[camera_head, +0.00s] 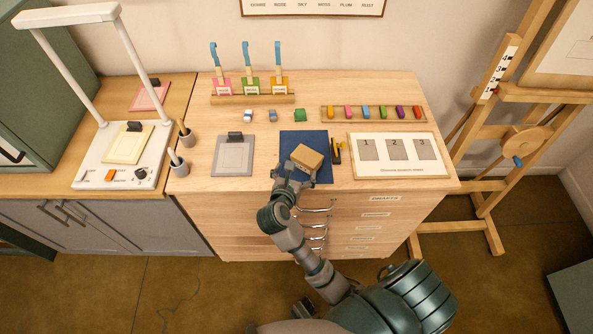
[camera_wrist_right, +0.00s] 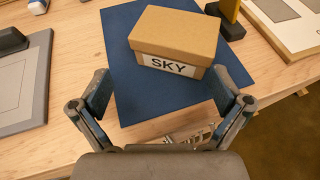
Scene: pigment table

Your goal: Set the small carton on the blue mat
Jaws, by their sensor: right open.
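The small carton (camera_head: 307,157) is a tan box with a lid, and it rests on the blue mat (camera_head: 290,142) on the table. In the right wrist view the carton (camera_wrist_right: 174,42) shows a white label reading SKY, and the mat (camera_wrist_right: 130,85) spreads under and around it. My right gripper (camera_head: 288,176) is at the mat's front edge. In the right wrist view its two fingers (camera_wrist_right: 165,98) are spread wide and empty, with the carton a little beyond them and apart from both. My left gripper is in neither view.
A grey pad (camera_head: 219,158) lies left of the mat. A small black and yellow item (camera_head: 337,151) stands close to its right side, beside a numbered white board (camera_head: 408,170). Coloured blocks and a rack of brushes (camera_head: 252,98) stand farther back.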

